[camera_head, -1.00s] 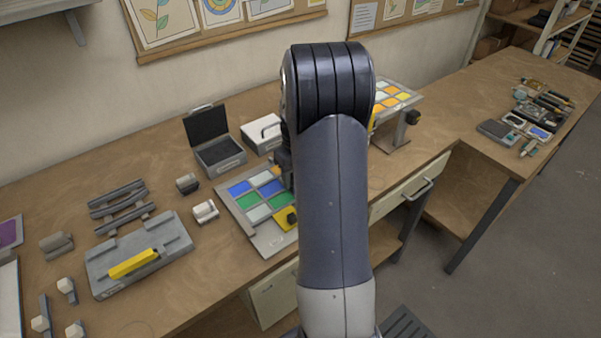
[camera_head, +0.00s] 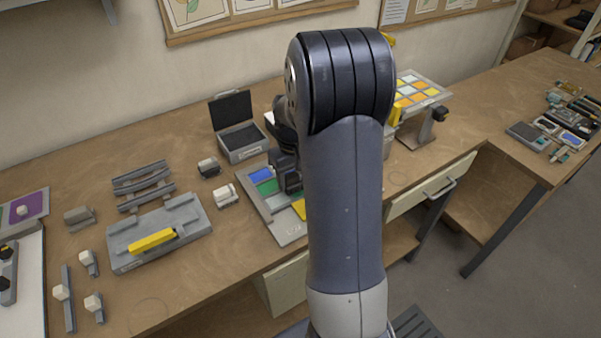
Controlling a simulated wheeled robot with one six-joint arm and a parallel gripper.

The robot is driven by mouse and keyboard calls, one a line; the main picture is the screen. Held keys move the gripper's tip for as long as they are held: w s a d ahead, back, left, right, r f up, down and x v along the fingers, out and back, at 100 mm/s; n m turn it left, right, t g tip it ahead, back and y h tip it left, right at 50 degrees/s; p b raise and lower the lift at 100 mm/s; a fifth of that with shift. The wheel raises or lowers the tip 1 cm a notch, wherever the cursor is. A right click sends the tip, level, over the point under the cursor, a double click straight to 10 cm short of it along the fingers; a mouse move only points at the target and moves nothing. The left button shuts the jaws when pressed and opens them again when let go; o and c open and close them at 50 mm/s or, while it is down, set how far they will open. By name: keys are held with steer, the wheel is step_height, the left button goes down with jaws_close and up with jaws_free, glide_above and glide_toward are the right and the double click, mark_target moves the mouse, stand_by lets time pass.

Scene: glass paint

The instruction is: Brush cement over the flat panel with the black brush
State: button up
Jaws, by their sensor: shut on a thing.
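The flat panel (camera_head: 281,221) lies on the bench, a grey plate with blue, green and yellow glass panes. My arm covers its right part. My gripper (camera_head: 290,184), dark and partly hidden behind my arm, is over the panel's panes and shut on a dark thing, which looks like the black brush. The brush's outline merges with the gripper, and its bristles are hidden. I cannot tell whether it touches the glass.
An open black-lined case (camera_head: 241,142) stands behind the panel. A raised tilted panel (camera_head: 425,92) stands to the right. A grey block with a yellow bar (camera_head: 153,241), small blocks and a rack (camera_head: 143,185) stand left. Tools (camera_head: 560,125) lie far right.

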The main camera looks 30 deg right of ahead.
steer(key=shift+s+a, duration=0.1)
steer(key=shift+a, duration=4.25)
steer(key=shift+r, duration=0.1)
steer(key=shift+r+p, duration=1.5)
steer(key=shift+r, duration=0.45)
